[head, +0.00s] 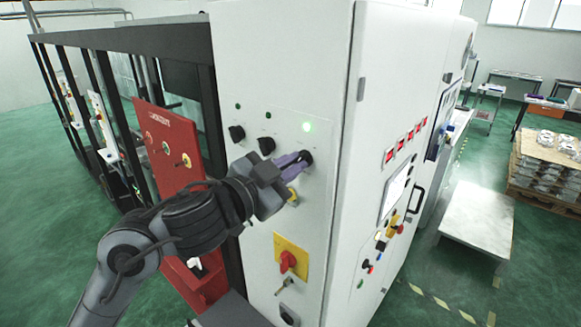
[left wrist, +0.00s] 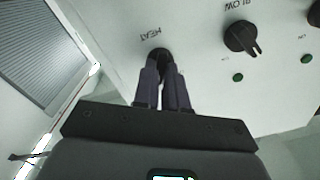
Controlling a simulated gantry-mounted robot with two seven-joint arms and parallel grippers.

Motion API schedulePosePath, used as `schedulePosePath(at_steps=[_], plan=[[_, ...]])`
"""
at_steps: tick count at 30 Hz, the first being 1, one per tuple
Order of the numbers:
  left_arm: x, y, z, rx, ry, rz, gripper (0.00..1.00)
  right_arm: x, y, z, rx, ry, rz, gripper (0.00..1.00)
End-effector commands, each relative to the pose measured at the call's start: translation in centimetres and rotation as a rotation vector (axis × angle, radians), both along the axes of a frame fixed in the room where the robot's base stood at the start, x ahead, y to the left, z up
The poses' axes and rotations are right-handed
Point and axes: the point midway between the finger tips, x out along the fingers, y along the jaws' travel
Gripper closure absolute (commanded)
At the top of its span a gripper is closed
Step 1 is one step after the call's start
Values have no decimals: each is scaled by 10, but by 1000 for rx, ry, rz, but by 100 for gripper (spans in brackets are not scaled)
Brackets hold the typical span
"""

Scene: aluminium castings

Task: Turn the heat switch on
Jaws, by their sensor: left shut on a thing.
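The heat switch (head: 307,157) is a black rotary knob on the white cabinet's side panel. A bright green lamp (head: 307,127) glows above it. In the left wrist view the heat switch (left wrist: 159,53) has the word HEAT beside it. My left gripper (head: 299,160) is shut on this knob, with a finger on each side. The left gripper (left wrist: 162,66) covers much of the knob in the wrist view, so its pointer angle is hard to tell. My right gripper is not in view.
The blow knob (left wrist: 240,38) and another black knob (head: 237,133) sit beside the heat switch, under unlit lamps. Below are a yellow key-like part (head: 292,196) and a red switch on a yellow plate (head: 290,257). A red panel (head: 165,160) stands left of the cabinet.

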Motion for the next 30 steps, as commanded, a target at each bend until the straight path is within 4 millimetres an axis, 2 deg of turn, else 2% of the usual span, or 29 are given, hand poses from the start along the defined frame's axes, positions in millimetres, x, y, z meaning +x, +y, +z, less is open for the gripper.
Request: schedulePosePath(at_steps=[11,12,17,26,30], plan=[[0,0,0,4,-3,1,100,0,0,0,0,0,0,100],[0,0,0,4,-3,1,85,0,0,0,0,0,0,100],[0,0,0,4,-3,1,63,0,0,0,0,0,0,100],[-1,1,0,3,-3,0,63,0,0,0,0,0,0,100],[-7,7,-1,5,-4,0,63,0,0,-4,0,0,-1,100]])
